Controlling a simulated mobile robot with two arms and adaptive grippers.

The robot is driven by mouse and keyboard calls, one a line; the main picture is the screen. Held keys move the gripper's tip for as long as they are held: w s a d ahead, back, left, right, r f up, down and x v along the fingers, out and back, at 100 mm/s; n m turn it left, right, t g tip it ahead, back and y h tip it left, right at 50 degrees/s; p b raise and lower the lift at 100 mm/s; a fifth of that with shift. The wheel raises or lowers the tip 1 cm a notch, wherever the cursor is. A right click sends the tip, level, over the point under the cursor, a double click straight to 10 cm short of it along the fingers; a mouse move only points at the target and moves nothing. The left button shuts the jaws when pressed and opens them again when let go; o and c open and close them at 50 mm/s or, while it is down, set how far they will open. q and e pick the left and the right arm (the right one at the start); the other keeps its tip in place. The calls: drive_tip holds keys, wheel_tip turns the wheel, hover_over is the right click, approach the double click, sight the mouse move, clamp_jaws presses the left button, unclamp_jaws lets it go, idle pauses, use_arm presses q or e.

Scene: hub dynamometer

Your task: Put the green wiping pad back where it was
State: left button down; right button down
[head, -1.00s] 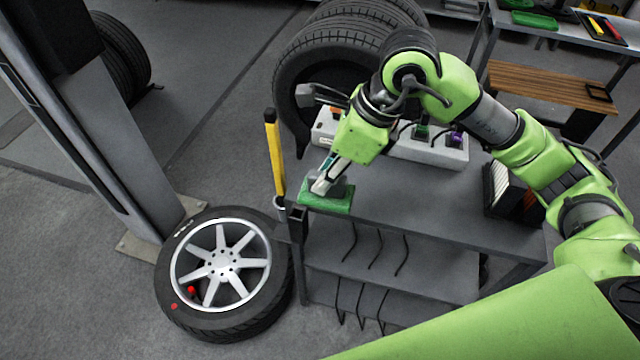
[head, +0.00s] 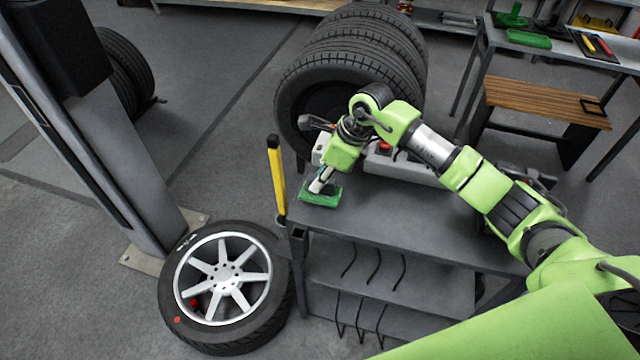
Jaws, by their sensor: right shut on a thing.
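The green wiping pad (head: 319,198) is at the left end of the grey cart's top shelf (head: 400,215), close to its left edge. My right gripper (head: 321,184) is shut on the pad's grey handle from above. The pad looks flat and at the shelf surface; I cannot tell whether it touches. My left gripper is not in view.
A white holder (head: 405,170) stands at the back of the cart, partly behind my arm. A yellow-handled tool (head: 276,170) stands upright at the cart's left corner. A wheel (head: 225,280) lies on the floor at left. Stacked tyres (head: 350,60) stand behind. A workbench (head: 560,60) is at back right.

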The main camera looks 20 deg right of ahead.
wheel_tip(320, 180, down, 2)
drive_tip(key=shift+f+p, duration=0.15)
drive_tip(key=shift+p, duration=0.65)
drive_tip(key=shift+f, duration=0.4)
drive_tip(key=shift+f, duration=0.15)
drive_tip(key=c, duration=1.9)
unclamp_jaws()
